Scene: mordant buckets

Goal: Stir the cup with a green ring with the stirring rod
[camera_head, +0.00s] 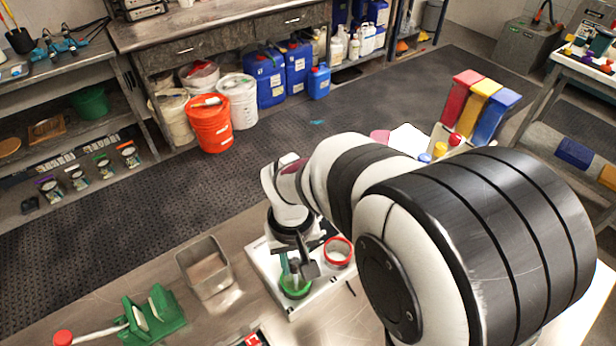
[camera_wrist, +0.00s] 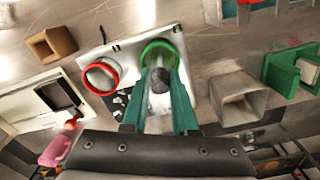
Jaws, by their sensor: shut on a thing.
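The cup with a green ring (camera_head: 296,293) stands on a white board (camera_head: 270,273) on the metal table. It also shows in the wrist view (camera_wrist: 158,43). My gripper (camera_head: 295,272) points down over this cup, with its teal fingers reaching to the ring. The fingers are shut on a grey rod, seen between them in the wrist view, which appears to be the stirring rod (camera_wrist: 158,98). Its dark lower end appears within the ring; how deep it reaches is hidden. A cup with a red ring (camera_head: 338,252) stands beside it on the board.
A square metal container (camera_head: 207,278) and a green stand (camera_head: 158,318) are to the left. A tan square container (camera_wrist: 50,45) shows in the wrist view. Bare table lies between the metal container and the stand.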

